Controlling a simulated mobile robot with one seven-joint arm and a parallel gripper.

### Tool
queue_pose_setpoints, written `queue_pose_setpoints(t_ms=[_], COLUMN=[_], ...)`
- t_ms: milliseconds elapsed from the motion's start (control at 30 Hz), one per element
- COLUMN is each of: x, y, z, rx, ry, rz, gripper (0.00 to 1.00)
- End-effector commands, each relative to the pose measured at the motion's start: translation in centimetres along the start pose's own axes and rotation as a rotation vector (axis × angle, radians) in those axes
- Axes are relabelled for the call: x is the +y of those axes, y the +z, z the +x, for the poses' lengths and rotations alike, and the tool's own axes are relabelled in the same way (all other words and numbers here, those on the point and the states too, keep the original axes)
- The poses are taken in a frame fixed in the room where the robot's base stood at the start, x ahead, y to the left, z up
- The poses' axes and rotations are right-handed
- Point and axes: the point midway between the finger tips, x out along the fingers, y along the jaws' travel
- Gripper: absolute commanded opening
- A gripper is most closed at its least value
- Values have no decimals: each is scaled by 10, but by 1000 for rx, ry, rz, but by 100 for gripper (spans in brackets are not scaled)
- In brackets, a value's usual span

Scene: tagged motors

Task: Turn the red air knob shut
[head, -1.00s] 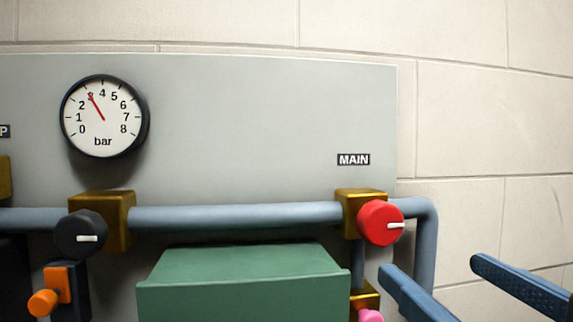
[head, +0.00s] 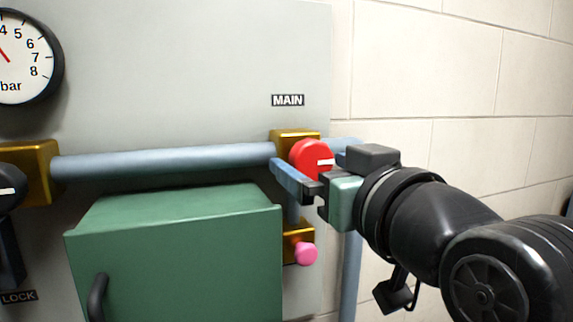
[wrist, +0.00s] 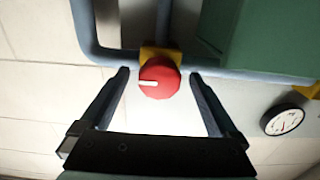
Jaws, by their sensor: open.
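The red air knob (head: 309,160) sits on a brass block (head: 290,137) on the blue-grey pipe, below the MAIN label (head: 288,100). Its white mark lies horizontal, pointing right in the head view. In the wrist view the red knob (wrist: 159,79) lies ahead, in the gap between the fingertips, with its white mark pointing left. My gripper (wrist: 157,72) is open, one finger on each side of the knob, and I see gaps on both sides. In the head view my gripper (head: 300,172) reaches in from the right; its far finger is partly hidden.
A green cabinet (head: 180,240) stands out from the panel below the pipe (head: 165,162). A pink knob (head: 305,253) is below the red one. The pressure gauge (head: 18,60) is at upper left. The wall at right is bare.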

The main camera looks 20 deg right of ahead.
Motion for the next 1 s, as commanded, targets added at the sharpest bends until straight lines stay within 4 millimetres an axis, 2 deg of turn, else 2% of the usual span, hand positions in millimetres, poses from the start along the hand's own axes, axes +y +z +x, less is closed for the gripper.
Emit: queue_pose_setpoints(t_ms=[300,767,1000], x=[0,0,0], y=[0,0,1], z=[3,3,2], rx=[-1,-1,-1], ry=[0,0,0], rz=[0,0,-20], gripper=[96,13,12])
